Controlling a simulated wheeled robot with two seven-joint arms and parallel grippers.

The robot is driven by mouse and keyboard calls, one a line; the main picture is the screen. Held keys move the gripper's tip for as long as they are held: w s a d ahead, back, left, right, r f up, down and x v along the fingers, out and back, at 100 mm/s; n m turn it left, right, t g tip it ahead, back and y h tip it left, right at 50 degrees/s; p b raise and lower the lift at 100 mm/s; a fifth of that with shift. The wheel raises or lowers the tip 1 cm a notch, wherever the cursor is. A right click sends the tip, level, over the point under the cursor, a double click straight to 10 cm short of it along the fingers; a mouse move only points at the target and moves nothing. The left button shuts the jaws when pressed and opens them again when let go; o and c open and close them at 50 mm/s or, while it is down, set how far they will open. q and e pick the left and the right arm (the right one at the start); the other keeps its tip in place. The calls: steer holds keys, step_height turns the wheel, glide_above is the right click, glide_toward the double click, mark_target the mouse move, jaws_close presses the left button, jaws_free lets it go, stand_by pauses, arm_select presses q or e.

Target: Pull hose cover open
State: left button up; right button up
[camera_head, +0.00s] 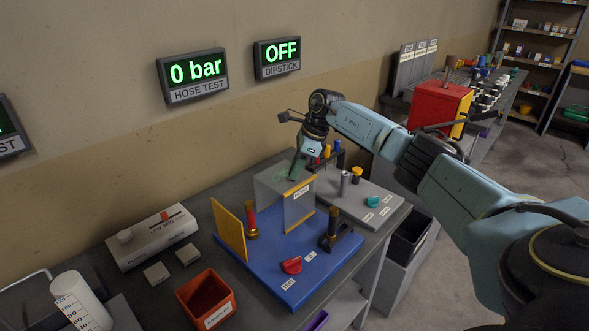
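A grey, see-through box-like cover (271,182) with a yellow edge and a small label stands at the back of a blue board (262,272). I take it to be the hose cover. An upright yellow panel (229,231) stands apart from it at the board's left. Red and dark fittings (250,221) stand between them. My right arm comes in from the right, and its gripper (297,168) points down at the cover's top back edge. Whether it touches the cover is unclear. Its fingers are too small and overlapped to tell open from shut. My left gripper is not in view.
On the blue board are a red knob (291,265) and a dark post fitting (334,232). An orange bin (207,299) and a white box (152,238) stand at the left. A grey board (352,203) with a cylinder lies right. Wall displays read 0 bar and OFF.

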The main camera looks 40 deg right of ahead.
steer(key=o, duration=0.4)
steer(key=v, duration=1.3)
steer(key=shift+s+r, duration=0.15)
steer(key=shift+r, duration=0.05)
